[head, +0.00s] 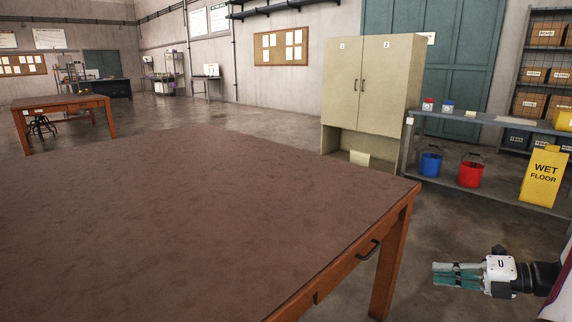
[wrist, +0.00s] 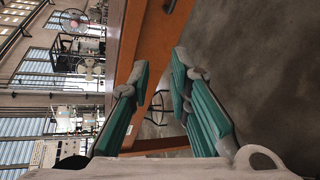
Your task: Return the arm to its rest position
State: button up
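My gripper (head: 447,275) shows at the lower right of the head view, reaching in from the right edge. It is over the floor, to the right of the near table, and apart from it. In the wrist view my gripper (wrist: 160,85) has its two teal-padded fingers spread with a clear gap between them. Nothing is held between them. Most of my arm is outside the head view.
A large brown-topped table (head: 190,220) fills the front left, with a drawer handle on its right side. A cabinet (head: 372,85), a grey shelf (head: 490,124), blue (head: 431,163) and red buckets (head: 470,172) and a wet floor sign (head: 543,177) stand behind. Floor between is clear.

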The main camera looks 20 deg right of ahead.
jog(key=w+a+r+n+g+y, duration=0.1)
jog(key=a+r+n+g, duration=0.25)
jog(key=a+n, duration=0.2)
jog(key=w+a+r+n+g, duration=0.2)
jog(key=a+r+n, duration=0.2)
jog(key=a, duration=0.3)
jog(key=w+a+r+n+g+y, duration=0.1)
jog(key=a+r+n+g, duration=0.2)
jog(key=a+n, duration=0.3)
jog(key=s+a+r+n+g+h, duration=0.1)
jog(key=s+a+r+n+g, duration=0.15)
jog(key=a+n, duration=0.35)
jog(key=s+a+r+n+g+h, duration=0.1)
jog(key=s+a+r+n+h, duration=0.15)
jog(key=a, duration=0.45)
jog(key=s+a+n+h, duration=0.3)
jog(key=s+n, duration=0.5)
jog(key=n, duration=0.2)
jog(key=s+a+n+h, duration=0.3)
jog(key=s+n+h, duration=0.1)
jog(key=s+n, duration=0.55)
notch_tip(320, 180, up, 26)
jog(key=w+t+p, duration=0.1)
jog(key=t+p, duration=0.3)
jog(key=p, duration=2)
jog(key=shift+n+p, duration=0.3)
jog(key=shift+n, duration=0.05)
